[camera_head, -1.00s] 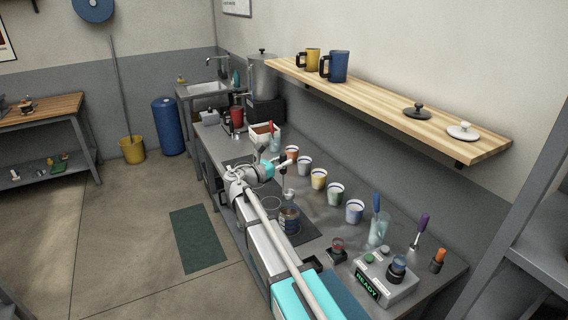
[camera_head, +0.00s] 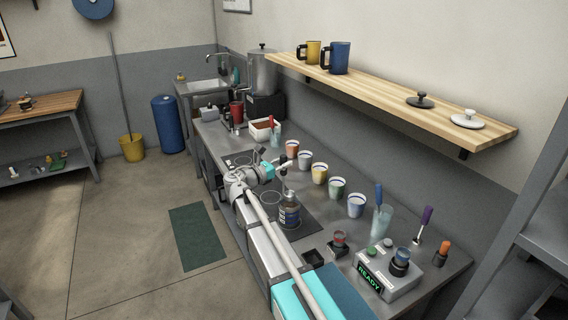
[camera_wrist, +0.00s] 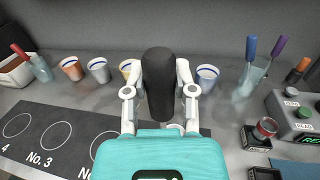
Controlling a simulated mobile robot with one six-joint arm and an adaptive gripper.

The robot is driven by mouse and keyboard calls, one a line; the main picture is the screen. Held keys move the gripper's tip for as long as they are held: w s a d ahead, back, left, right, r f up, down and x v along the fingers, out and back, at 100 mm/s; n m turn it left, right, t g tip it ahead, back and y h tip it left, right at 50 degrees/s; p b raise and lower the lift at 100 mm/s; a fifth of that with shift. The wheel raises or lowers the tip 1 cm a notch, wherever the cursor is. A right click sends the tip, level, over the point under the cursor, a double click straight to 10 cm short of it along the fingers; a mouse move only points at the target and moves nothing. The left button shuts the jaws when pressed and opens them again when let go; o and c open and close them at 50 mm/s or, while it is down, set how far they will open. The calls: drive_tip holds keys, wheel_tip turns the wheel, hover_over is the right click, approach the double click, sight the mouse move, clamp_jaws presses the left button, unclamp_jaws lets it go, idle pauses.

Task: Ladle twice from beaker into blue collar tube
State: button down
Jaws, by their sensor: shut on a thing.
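My gripper (camera_wrist: 158,88) is shut on a thick black handle (camera_wrist: 158,70), which I take to be the ladle's. In the head view my gripper (camera_head: 284,164) is above the dark mat. A glass beaker with dark brown contents (camera_head: 289,215) stands on the mat just below and beside it. The ladle's bowl is not clear; it seems to be at or in the beaker's mouth. In the wrist view the gripper hides most of the beaker.
A red collar tube (camera_head: 339,240) stands in a black holder beside an empty black holder (camera_head: 314,257). Several coloured cups (camera_head: 320,173) line the back. A clear jar with a blue-handled tool (camera_head: 380,222) and a purple-handled tool (camera_head: 422,226) stand at right. A shelf (camera_head: 390,95) overhangs the bench.

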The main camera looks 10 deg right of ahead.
drive_tip(key=shift+f+b, duration=3.45)
drive_tip(key=shift+f, duration=0.25)
drive_tip(key=shift+r, duration=0.1)
drive_tip(key=shift+r+p, duration=3.85)
drive_tip(key=shift+p, duration=0.1)
